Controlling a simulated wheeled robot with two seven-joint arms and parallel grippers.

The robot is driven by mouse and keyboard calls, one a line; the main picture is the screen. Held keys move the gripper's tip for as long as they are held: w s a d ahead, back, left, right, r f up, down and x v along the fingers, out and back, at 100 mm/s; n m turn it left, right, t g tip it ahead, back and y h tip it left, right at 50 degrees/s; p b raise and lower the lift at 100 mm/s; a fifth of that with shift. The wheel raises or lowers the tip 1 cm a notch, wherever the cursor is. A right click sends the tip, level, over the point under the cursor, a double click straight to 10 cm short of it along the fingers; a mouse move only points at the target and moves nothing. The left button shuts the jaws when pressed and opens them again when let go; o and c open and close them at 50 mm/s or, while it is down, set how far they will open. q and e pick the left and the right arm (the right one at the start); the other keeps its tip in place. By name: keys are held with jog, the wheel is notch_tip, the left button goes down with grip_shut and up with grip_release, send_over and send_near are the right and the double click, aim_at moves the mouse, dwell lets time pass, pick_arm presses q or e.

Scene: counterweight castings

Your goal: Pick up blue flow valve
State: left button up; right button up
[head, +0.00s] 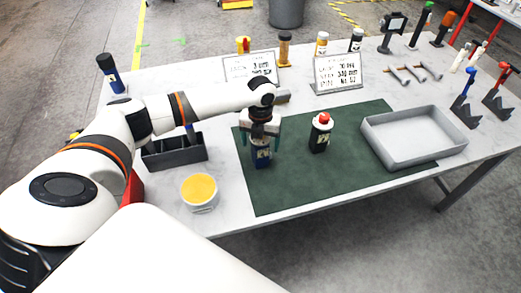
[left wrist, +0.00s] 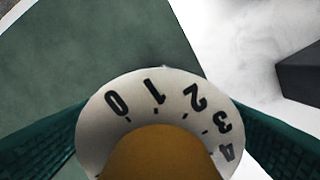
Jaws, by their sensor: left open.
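In the left wrist view, a pale dial (left wrist: 162,92) with black numbers and a brownish-yellow centre lies between the two green, spread fingers. The gripper is open; whether a finger touches the valve I cannot tell. The gripper hides the valve's top in the head view. My right gripper is not in view.
A black valve with a red knob (head: 321,133) stands right of the gripper. A grey tray (head: 455,150) lies further right. A dark divided bin (head: 175,158) and a yellow-topped tub (head: 199,190) are at left. Signs and several parts line the back. The mat's front is clear.

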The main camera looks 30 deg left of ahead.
pick_arm(q)
jog(key=c, duration=1.4)
jog(key=shift+r, duration=0.1)
jog(key=shift+c, duration=0.3)
